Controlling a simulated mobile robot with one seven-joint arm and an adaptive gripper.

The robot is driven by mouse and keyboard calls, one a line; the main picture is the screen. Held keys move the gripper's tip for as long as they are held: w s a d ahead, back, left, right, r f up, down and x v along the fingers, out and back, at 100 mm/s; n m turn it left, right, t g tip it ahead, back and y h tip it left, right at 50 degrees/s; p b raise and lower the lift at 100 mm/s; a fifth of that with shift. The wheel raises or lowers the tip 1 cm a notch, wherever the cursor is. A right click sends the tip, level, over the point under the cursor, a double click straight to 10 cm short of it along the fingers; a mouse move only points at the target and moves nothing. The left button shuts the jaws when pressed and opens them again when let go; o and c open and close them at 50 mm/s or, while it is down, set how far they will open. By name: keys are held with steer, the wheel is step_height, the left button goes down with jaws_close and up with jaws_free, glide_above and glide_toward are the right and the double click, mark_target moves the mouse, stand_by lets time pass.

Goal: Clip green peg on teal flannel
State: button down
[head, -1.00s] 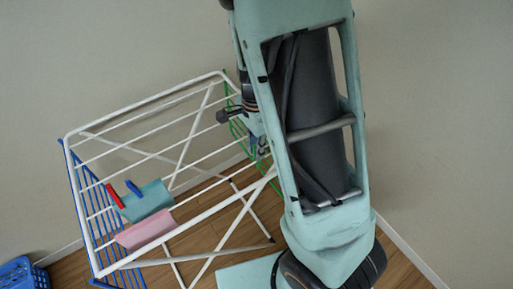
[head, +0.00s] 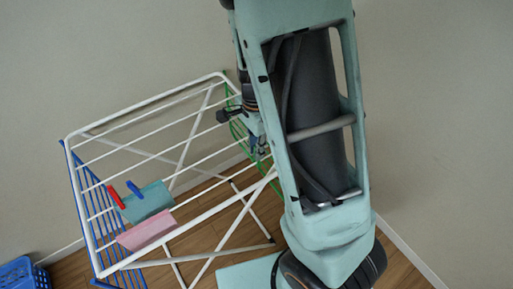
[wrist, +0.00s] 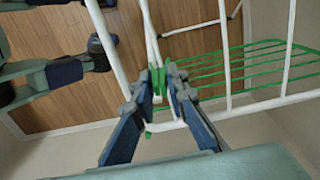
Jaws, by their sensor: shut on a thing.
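The teal flannel (head: 147,203) hangs over the rods at the left end of the white drying rack (head: 150,100) in the head view. A blue peg (head: 135,189) and a red peg (head: 116,197) sit at its upper and left edges. My gripper (wrist: 163,85) is shut on the green peg (wrist: 158,80) in the wrist view. In the head view my gripper (head: 262,150) is at the rack's right end, well away from the teal flannel, partly hidden behind my arm. The flannel is not in the wrist view.
A pink flannel (head: 146,232) hangs in front of the teal one. The rack has a blue side wing (head: 80,205) on the left and a green wing (wrist: 250,65) on the right. A blue basket (head: 20,276) stands on the floor. The middle rods are bare.

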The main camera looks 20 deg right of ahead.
step_height(320, 180, up, 6)
steer(key=p, duration=0.5)
steer(key=shift+r+p, duration=0.15)
steer(key=shift+p, duration=0.25)
stand_by(0.6)
